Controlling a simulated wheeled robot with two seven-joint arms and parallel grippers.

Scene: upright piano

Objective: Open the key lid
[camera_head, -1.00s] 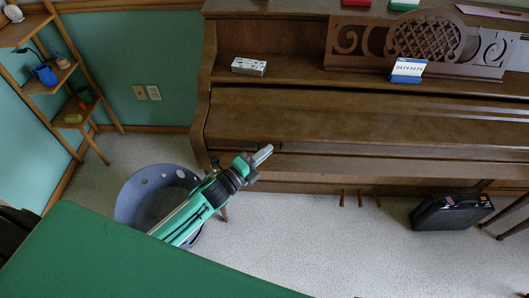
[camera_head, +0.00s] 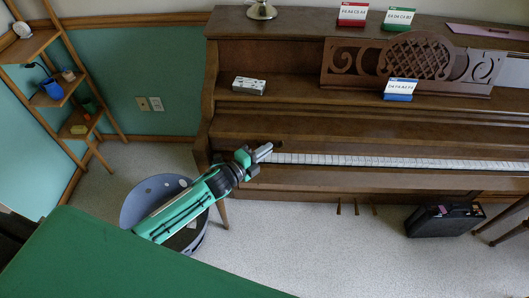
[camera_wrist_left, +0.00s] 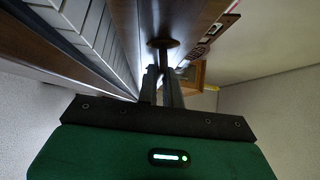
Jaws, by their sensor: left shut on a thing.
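The key lid (camera_head: 390,137) of the brown upright piano is partly open, with a strip of white keys (camera_head: 390,162) showing below its edge. My left gripper (camera_head: 264,151) is at the left end of the lid's front edge, shut on the key lid by its small round knob. In the left wrist view the knob (camera_wrist_left: 163,43) sits at the tips of the closed fingers (camera_wrist_left: 163,75), and the keys show at left. The fingers hide part of the grip. My right gripper is not in view.
A black case (camera_head: 442,219) lies under the piano at right. A small box (camera_head: 249,86) and a blue-and-white box (camera_head: 400,90) rest above the lid. A green surface (camera_head: 110,262) fills the lower left.

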